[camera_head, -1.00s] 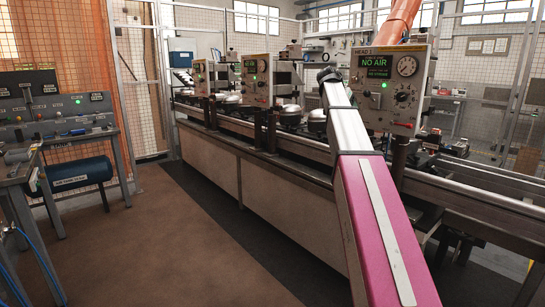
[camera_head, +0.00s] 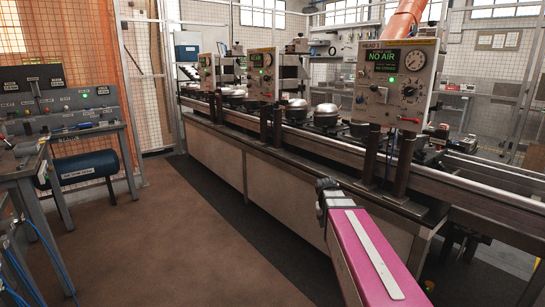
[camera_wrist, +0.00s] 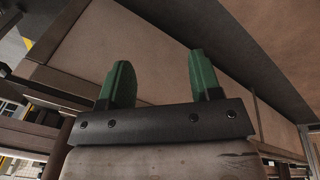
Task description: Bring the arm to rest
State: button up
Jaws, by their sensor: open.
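My gripper shows in the wrist view (camera_wrist: 156,82), with two green fingers standing well apart and nothing between them. Beyond the fingers are the beige side panels of the conveyor bench (camera_wrist: 100,45). In the head view my arm reaches up from the bottom right, its pink link in front of the bench (camera_head: 230,165). The gripper itself is hidden in the head view.
A control box (camera_head: 397,82) reading NO AIR stands on posts above the conveyor. Several rounded metal compressors (camera_head: 296,109) sit along the line. A workbench (camera_head: 75,133) with a blue tank (camera_head: 88,168) stands at left. The brown floor (camera_head: 180,240) between is clear.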

jog(key=s+a+f+n+g+y, duration=0.1)
jog(key=s+a+f, duration=0.3)
jog(key=s+f, duration=0.7)
jog(key=s+y, duration=0.1)
jog(key=s, duration=0.1)
jog(key=shift+s+a+n, duration=0.15)
jog(key=shift+s+n, duration=0.15)
jog(key=shift+s, duration=0.1)
dwell(0.7)
